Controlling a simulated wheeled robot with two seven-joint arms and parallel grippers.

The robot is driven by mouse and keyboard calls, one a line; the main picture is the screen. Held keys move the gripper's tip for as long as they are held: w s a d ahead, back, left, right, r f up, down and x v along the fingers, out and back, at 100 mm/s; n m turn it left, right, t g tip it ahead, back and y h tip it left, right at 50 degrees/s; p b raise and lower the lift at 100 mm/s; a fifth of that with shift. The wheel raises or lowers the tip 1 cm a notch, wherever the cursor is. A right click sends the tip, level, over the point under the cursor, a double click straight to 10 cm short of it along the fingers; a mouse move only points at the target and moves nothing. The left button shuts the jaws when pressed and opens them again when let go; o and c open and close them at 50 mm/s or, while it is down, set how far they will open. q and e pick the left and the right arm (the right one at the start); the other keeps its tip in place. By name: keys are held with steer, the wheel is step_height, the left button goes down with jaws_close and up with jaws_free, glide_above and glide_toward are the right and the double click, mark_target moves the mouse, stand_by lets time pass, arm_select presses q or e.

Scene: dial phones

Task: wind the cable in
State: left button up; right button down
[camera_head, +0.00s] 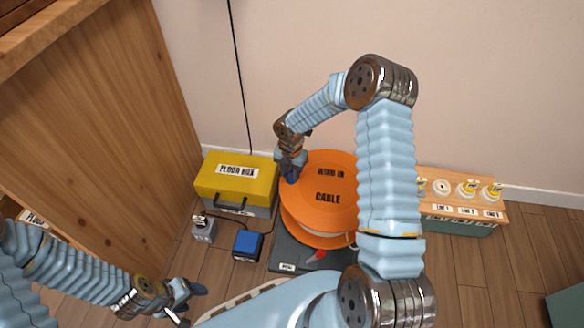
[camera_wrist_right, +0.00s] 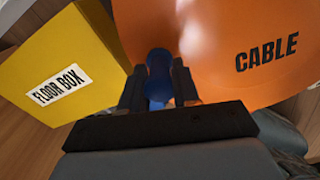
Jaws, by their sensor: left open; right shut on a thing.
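An orange cable reel (camera_head: 328,192) lies flat on a dark base (camera_head: 290,256), with "CABLE" printed on its top disc; the disc also fills much of the right wrist view (camera_wrist_right: 222,75). A blue crank knob (camera_wrist_right: 158,72) stands near the disc's left edge. My right gripper (camera_wrist_right: 158,88) is shut on this knob, with one finger on each side; in the head view the gripper (camera_head: 291,172) hides most of it. Some cable shows between the reel's discs. My left gripper (camera_head: 188,300) is open and empty above the floor at the lower left.
A yellow floor box (camera_head: 215,182) stands left of the reel. A grey plug-like device (camera_head: 203,229) and a blue box (camera_head: 247,245) lie in front of it. A red lever (camera_head: 318,256) is on the base. A wooden-topped stand (camera_head: 468,209) with labelled sockets is at right.

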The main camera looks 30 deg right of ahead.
steer(key=shift+s+a, duration=0.15)
stand_by(0.3)
steer(key=c, duration=1)
jaws_free()
steer(key=shift+o, duration=0.2)
step_height(320, 180, up, 14)
steer(key=p, duration=0.2)
steer(key=shift+p, duration=0.3)
steer(key=shift+f, duration=0.15)
